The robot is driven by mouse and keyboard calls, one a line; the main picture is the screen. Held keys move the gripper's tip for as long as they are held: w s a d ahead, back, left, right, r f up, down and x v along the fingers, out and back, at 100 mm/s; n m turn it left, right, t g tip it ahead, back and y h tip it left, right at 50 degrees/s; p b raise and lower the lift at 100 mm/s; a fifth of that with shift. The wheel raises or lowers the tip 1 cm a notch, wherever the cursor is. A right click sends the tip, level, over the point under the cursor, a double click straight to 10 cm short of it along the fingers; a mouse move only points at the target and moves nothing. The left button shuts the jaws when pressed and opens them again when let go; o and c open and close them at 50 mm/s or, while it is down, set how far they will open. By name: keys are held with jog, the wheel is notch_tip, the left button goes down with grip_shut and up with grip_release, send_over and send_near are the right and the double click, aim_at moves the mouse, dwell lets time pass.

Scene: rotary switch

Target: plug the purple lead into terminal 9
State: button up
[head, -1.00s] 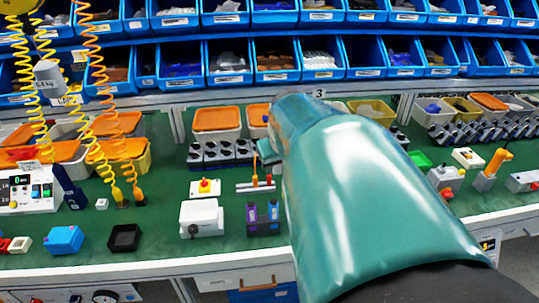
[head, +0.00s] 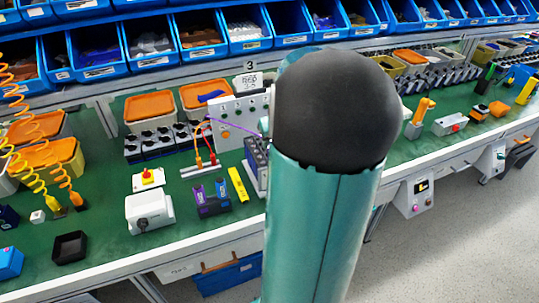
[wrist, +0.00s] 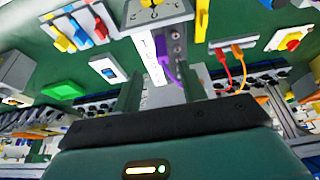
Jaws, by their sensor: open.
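The purple lead (head: 232,126) runs from the left part of the upright white terminal panel (head: 226,110) to the right, where my arm hides it. In the wrist view a thick purple piece (wrist: 164,58) shows beside a grey strip with dark holes (wrist: 177,38). It bends down toward the space between my fingers. My gripper (wrist: 160,92) is open, with one dark green finger on each side; I see no lead clamped in it. My arm hides the gripper in the head view. Terminal numbers are too small to read, so I cannot pick out terminal 9.
A grey-blue block (head: 257,160), a yellow bar (head: 238,184) and a purple-topped holder (head: 212,198) stand close by. Blue bins line the back.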

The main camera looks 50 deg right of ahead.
jog(key=x, duration=0.6)
jog(key=shift+w+a+f, duration=0.15)
jog(key=shift+f, duration=0.1)
grip_shut()
